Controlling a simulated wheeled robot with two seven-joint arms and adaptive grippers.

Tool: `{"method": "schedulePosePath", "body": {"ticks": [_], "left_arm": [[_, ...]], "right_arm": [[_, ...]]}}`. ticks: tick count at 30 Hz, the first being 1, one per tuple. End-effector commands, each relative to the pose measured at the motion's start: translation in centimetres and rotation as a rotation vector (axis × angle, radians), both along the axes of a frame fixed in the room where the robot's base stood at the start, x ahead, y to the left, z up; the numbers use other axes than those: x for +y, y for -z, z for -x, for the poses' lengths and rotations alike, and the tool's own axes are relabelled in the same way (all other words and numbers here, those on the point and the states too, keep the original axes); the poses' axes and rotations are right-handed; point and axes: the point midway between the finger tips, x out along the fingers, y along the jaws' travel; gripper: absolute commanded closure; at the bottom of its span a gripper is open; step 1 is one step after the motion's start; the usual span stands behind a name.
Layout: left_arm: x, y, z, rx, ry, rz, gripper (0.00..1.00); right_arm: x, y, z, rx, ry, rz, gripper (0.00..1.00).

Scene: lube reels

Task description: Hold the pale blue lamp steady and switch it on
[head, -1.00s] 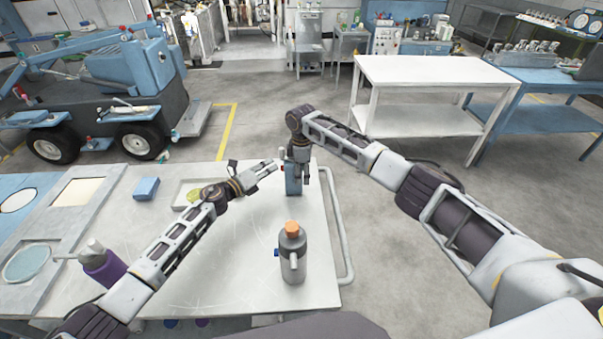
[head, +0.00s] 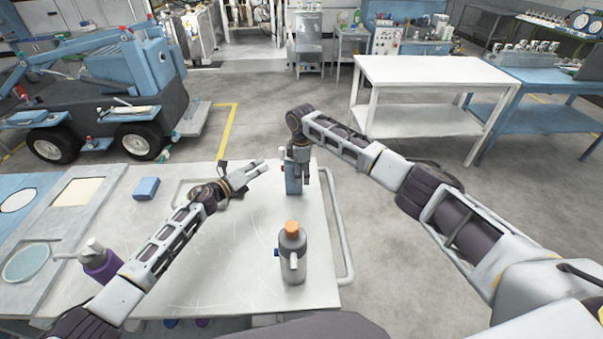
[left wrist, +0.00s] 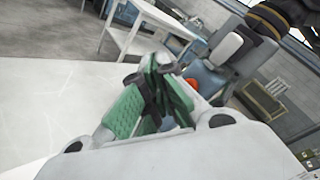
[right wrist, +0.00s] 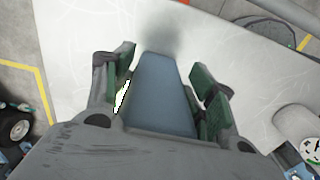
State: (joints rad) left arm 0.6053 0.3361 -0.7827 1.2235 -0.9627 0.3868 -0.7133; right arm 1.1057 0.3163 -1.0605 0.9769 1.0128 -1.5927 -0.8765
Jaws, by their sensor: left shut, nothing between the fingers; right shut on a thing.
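The pale blue lamp (head: 292,180) stands upright near the far right part of the white table. A small red part shows on its left side in the head view, and a red-orange button (left wrist: 192,84) shows on it in the left wrist view. My right gripper (head: 299,158) comes from above and is shut on the lamp, whose blue body (right wrist: 163,95) lies between the fingers in the right wrist view. My left gripper (head: 263,165) is shut and empty, to the left of the lamp with a gap between them. Its fingertips (left wrist: 160,65) meet in the left wrist view.
A grey bottle with an orange cap (head: 292,255) stands at the table's near right. A blue block (head: 146,188) and a purple bottle (head: 100,262) are on the left. A rail (head: 340,225) runs along the right edge. The white tabletop (head: 235,265) is clear in the middle.

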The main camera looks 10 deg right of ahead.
Motion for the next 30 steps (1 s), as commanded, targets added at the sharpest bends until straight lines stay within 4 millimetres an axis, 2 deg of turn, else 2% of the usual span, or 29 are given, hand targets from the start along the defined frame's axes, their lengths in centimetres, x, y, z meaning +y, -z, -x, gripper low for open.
{"method": "schedulePosePath", "body": {"ticks": [1,13,23,24,30], "left_arm": [[0.4,0.1,0.0,0.0,-0.001,-0.001,1.0],[2.6,0.1,-0.4,0.0,-0.001,-0.001,1.0],[3.0,0.1,-0.4,0.0,-0.001,-0.001,1.0],[3.0,0.1,-0.4,0.0,-0.001,-0.001,1.0],[2.9,0.1,-0.5,0.0,0.0,0.0,1.0]], "right_arm": [[0.0,0.6,0.3,0.01,-0.001,0.004,0.8],[0.0,0.6,0.3,0.01,-0.001,0.004,0.8],[0.0,0.6,0.3,0.01,-0.001,0.004,0.8],[0.0,0.6,0.3,0.01,-0.001,0.004,0.43],[0.0,0.5,0.3,0.009,-0.001,0.004,0.17]]}}
